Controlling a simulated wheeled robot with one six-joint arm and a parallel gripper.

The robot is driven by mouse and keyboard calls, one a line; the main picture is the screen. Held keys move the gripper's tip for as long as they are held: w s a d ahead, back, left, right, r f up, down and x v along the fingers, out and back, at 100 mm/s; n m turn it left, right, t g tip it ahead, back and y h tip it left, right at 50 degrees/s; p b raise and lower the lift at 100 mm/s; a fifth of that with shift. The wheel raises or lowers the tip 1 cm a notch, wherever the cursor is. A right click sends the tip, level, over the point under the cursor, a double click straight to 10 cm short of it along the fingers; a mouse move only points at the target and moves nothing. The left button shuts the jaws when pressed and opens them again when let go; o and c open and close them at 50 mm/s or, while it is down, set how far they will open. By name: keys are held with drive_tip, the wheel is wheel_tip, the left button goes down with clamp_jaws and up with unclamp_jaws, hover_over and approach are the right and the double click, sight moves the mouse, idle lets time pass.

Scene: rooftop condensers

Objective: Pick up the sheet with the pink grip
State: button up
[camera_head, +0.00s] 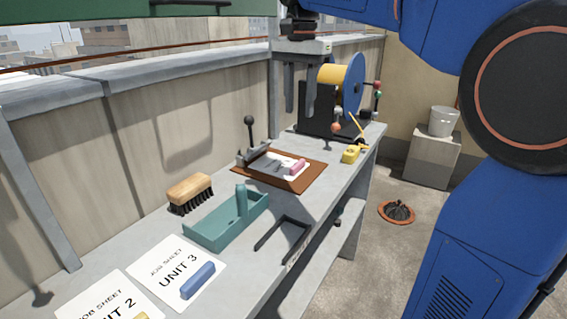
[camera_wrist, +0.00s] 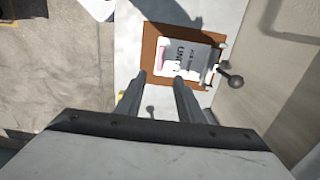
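The sheet (camera_head: 281,170) with the pink grip (camera_head: 298,167) lies on a brown board (camera_head: 309,178) on the bench. In the wrist view, the sheet (camera_wrist: 175,69) shows part of the word "UNIT", and the pink grip (camera_wrist: 162,55) is at its left end. My gripper (camera_head: 298,113) is open and empty, above the bench and apart from the sheet.
A teal tray (camera_head: 222,232), a brush (camera_head: 190,192), a black bracket (camera_head: 283,238) and the Unit 3 sheet (camera_head: 160,262) with a blue grip are nearer on the bench. A wall runs along the left.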

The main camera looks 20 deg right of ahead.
hover_over(298, 163)
drive_tip(key=f, duration=1)
drive_tip(key=shift+s+a+f, duration=0.15)
drive_tip(key=shift+s+f, duration=0.1)
drive_tip(key=shift+f, duration=0.05)
drive_tip(key=shift+w+f, duration=0.2)
drive_tip(key=shift+f, duration=2.6)
clamp_jaws()
